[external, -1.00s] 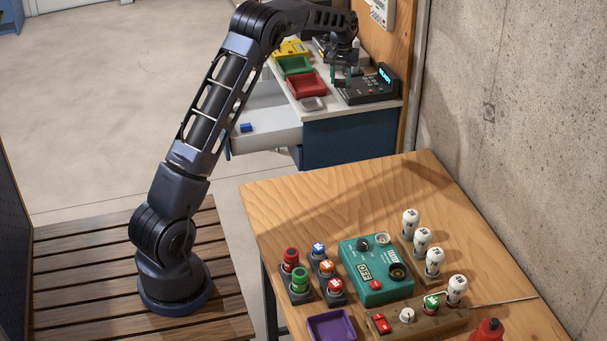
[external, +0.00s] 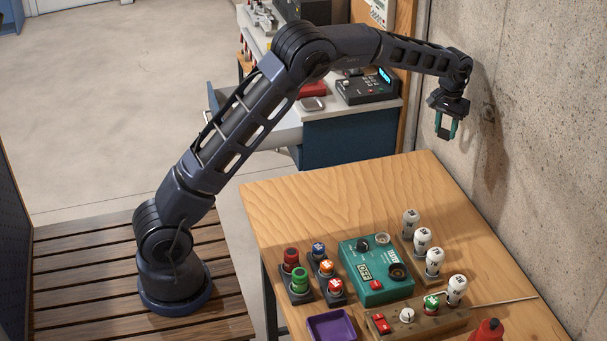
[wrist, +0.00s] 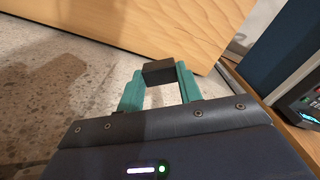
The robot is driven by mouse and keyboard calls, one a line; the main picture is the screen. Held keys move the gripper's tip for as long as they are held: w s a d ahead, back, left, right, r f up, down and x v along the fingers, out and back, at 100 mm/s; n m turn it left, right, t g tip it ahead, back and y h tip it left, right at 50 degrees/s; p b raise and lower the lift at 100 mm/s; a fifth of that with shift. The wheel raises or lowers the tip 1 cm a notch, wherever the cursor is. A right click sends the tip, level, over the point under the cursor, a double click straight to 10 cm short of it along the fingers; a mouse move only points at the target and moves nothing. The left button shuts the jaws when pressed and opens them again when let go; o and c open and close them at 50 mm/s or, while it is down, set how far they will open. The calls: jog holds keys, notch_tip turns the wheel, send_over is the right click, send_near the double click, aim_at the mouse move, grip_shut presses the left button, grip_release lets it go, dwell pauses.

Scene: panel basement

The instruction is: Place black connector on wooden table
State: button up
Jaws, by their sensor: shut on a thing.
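My gripper (external: 446,126) is at the upper right in the external view, raised above the far right end of the wooden table (external: 320,200) and near the concrete wall. Its green fingers are shut on the black connector (wrist: 158,71), a small dark block between the fingertips in the wrist view. In the external view the connector is hard to make out against the dark gripper. The table's bare wood also shows across the top of the wrist view (wrist: 150,25).
The table's far half is clear. Its near half holds a teal box (external: 375,270), white numbered bulbs (external: 422,240), coloured plugs (external: 300,280), a purple tray (external: 331,326) and a wooden switch block (external: 420,318). The concrete wall (external: 530,100) borders the right. A keypad device (external: 366,86) sits on the back desk.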

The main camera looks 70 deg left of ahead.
jog(key=d+r+m, duration=0.1)
jog(key=d+m, duration=0.2)
jog(key=d, duration=2.4)
jog(key=m, duration=0.4)
send_over(503, 317)
notch_tip(503, 317, down, 18)
jog(key=shift+w+f, duration=0.1)
jog(key=shift+f, duration=0.15)
jog(key=shift+f, duration=0.15)
jog(key=o, duration=1)
jog(key=shift+c, duration=0.2)
